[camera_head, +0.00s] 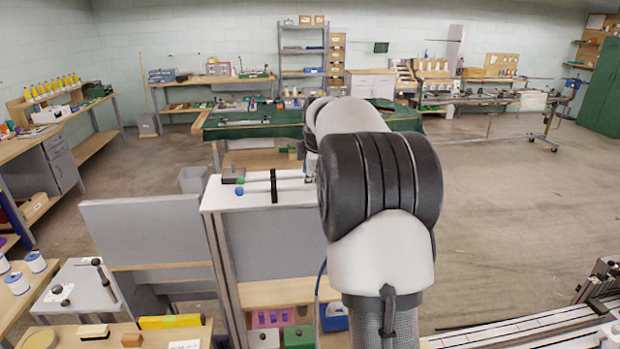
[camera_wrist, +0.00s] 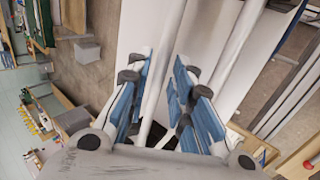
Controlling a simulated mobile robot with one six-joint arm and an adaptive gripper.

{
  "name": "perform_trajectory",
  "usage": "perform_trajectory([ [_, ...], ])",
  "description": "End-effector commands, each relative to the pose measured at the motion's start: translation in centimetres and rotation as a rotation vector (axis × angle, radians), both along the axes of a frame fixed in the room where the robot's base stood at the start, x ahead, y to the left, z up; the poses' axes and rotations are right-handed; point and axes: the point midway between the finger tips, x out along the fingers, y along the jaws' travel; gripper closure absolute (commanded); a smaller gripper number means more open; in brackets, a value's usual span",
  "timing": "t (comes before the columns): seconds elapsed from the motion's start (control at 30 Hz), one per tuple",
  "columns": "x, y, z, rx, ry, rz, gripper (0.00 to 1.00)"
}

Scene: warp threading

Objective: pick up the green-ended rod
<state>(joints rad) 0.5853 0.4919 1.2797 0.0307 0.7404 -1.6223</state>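In the head view, the green-ended rod (camera_head: 240,180) lies on the white tabletop (camera_head: 225,200), its small green tip at the left. A blue-ended rod (camera_head: 239,191) lies just in front of it, nearly parallel. Both pass a black upright bar (camera_head: 273,187), and their right parts are hidden behind my arm. In the wrist view, my gripper (camera_wrist: 160,68) is open, with blue-padded fingers spread on both sides of a pale rod (camera_wrist: 167,60). A gap shows between the pads and that rod. A second pale rod (camera_wrist: 238,50) lies to the right. No coloured ends are clear there.
A dark block (camera_head: 232,174) sits near the green tip. A grey panel (camera_head: 150,230) stands left of the table, with a grey bin (camera_head: 193,179) behind it. A green-covered bench (camera_head: 250,128) stands farther back. The floor at right is mostly clear.

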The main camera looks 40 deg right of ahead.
Motion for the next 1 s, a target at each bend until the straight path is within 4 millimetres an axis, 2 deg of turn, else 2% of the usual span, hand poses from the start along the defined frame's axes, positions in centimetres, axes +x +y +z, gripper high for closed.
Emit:
perform_trajectory([
  [0.37,-0.03,0.01,0.03,0.0,0.0,0.0,1.0],
  [0.83,0.0,-0.01,0.15,-0.001,-0.002,0.0,1.0],
  [1.0,0.03,-0.04,0.96,-0.002,-0.003,0.0,1.0],
])
